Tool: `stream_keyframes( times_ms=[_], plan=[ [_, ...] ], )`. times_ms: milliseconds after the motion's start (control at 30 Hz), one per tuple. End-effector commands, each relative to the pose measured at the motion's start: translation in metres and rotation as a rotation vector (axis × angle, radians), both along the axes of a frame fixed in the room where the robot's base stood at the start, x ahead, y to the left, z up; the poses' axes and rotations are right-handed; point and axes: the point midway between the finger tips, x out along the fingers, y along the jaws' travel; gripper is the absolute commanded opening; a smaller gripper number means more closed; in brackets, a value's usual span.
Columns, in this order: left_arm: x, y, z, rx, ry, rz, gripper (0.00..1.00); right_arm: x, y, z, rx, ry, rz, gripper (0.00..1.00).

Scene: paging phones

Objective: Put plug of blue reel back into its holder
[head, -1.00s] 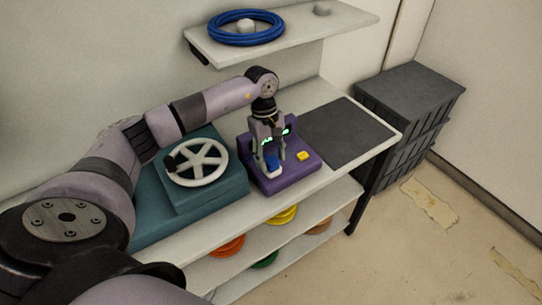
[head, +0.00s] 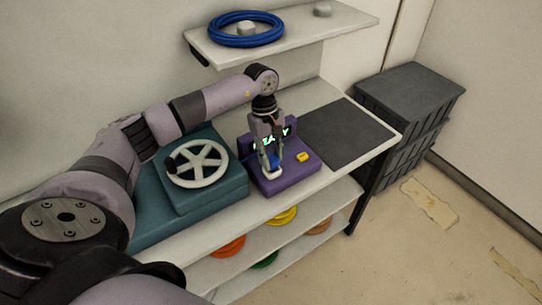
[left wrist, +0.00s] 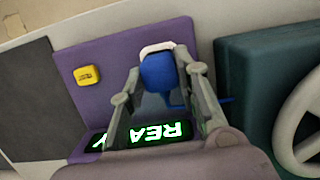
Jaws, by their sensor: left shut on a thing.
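The blue plug (head: 273,161) is at the front left of a purple box (head: 293,175), between the fingers of my left gripper (head: 271,172). In the left wrist view the plug (left wrist: 158,73) shows large between the two fingertips, with a thin blue cable leading off to the right. A white-rimmed piece (left wrist: 156,47) shows at the plug's far end; I cannot tell how far the plug is in it. A coil of blue cable (head: 246,42) lies on the upper shelf. My right gripper is not in view.
The purple box has a yellow button (head: 302,157) and a lit green display reading READY. A teal box (head: 215,199) with a white spoked wheel (head: 196,179) stands close on the left. A dark mat (head: 350,132) lies on the right. Coloured coils are on the shelf below.

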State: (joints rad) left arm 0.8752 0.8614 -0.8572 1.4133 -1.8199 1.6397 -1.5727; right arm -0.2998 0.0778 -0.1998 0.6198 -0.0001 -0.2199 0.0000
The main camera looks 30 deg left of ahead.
Motion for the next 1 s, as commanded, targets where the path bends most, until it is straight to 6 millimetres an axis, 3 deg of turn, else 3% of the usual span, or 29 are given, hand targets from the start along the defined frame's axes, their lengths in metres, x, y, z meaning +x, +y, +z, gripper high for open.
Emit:
stream_keyframes(
  times_ms=[1000],
  plan=[
    [0.0,0.0,0.085,0.0,-0.001,0.0,0.06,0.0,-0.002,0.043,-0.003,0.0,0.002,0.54]
  ],
)
